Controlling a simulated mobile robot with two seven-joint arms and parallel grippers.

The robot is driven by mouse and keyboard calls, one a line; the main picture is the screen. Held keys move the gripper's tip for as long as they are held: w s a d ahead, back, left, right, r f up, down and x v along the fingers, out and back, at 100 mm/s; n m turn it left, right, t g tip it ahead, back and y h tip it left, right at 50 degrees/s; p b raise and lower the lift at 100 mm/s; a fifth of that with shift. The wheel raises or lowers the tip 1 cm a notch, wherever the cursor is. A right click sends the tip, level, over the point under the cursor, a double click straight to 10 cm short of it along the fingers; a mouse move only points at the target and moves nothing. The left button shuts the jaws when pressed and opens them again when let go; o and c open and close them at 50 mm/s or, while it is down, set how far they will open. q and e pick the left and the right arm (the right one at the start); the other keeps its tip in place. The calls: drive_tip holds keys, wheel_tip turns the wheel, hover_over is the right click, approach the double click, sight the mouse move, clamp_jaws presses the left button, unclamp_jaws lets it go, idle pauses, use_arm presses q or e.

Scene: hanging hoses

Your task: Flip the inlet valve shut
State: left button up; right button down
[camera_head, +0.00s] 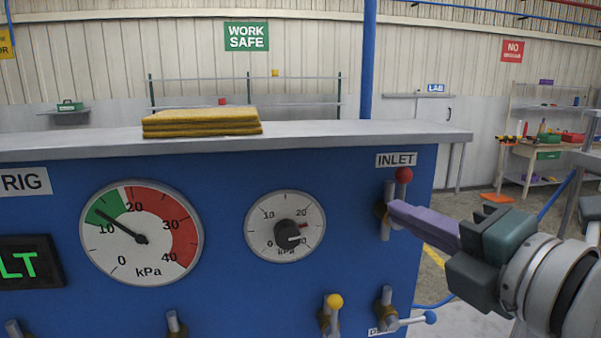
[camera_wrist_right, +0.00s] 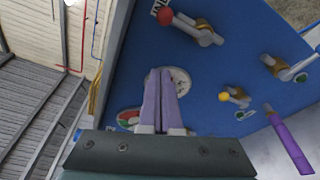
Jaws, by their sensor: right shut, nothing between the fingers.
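The inlet valve (camera_head: 387,228) sits at the right of the blue panel, under the INLET label. Its red knob (camera_head: 404,175) is up, with the lever roughly along the upright pipe. My right gripper (camera_head: 393,209) is shut, its purple fingers reaching from the right across the valve body, hiding part of it. Contact cannot be told in the head view. In the right wrist view the shut fingers (camera_wrist_right: 160,75) hold nothing and the red knob (camera_wrist_right: 165,16) lies beyond their tips.
A yellow-knobbed valve (camera_head: 334,301) and a blue-knobbed valve (camera_head: 430,317) sit lower on the panel. A large gauge (camera_head: 141,239) points near 10, in green. A smaller gauge (camera_head: 285,226) is beside it. Folded yellow cloths (camera_head: 201,123) lie on the ledge.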

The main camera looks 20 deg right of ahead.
sight(402, 191)
drive_tip(key=w+d+p, duration=0.2)
drive_tip(key=w, duration=0.1)
drive_tip(key=w+d+r, duration=0.1)
drive_tip(key=shift+w+p, duration=0.35)
drive_tip(key=shift+p, duration=0.05)
drive_tip(key=shift+w+d, duration=0.1)
drive_tip(key=shift+d, duration=0.25)
drive_tip(key=shift+d+m, duration=0.45)
drive_tip(key=shift+m, duration=0.35)
drive_tip(key=s+d+f+m+t+h+b, duration=0.1)
drive_tip(key=d+f+m+b, duration=0.1)
drive_tip(key=m, duration=0.7)
drive_tip(key=s+d+f+m+t+h+b, duration=0.1)
drive_tip(key=d+f+m+t+h+b, duration=0.1)
drive_tip(key=d+m+b, duration=0.3)
drive_tip(key=shift+f+m+b, duration=0.65)
drive_tip(key=shift+m+b, duration=0.2)
drive_tip(key=shift+m, duration=1.35)
drive_tip(key=shift+d, duration=0.1)
